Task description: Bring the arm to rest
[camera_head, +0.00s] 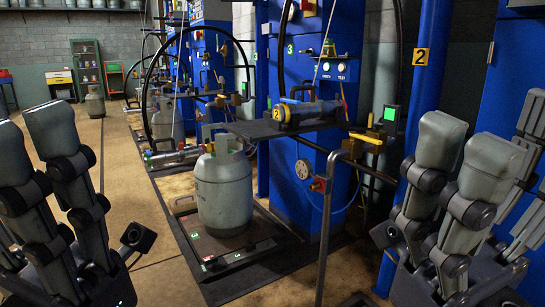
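My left gripper (38,140) is at the left edge, its grey fingers pointing up and straight, with nothing between them; part of it is cut off. My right gripper (487,150) is at the right edge, fingers up and spread apart, holding nothing. Both are in the near foreground, apart from the equipment. A grey gas cylinder (223,190) stands upright on a dark scale platform (235,258) between them. A blue and yellow filling tool (306,112) lies on a shelf above.
Blue columns (405,150) rise behind, one with a yellow "2" sign (420,57). Black hoses arch over the station. Open floor (150,225) lies left of the scale.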

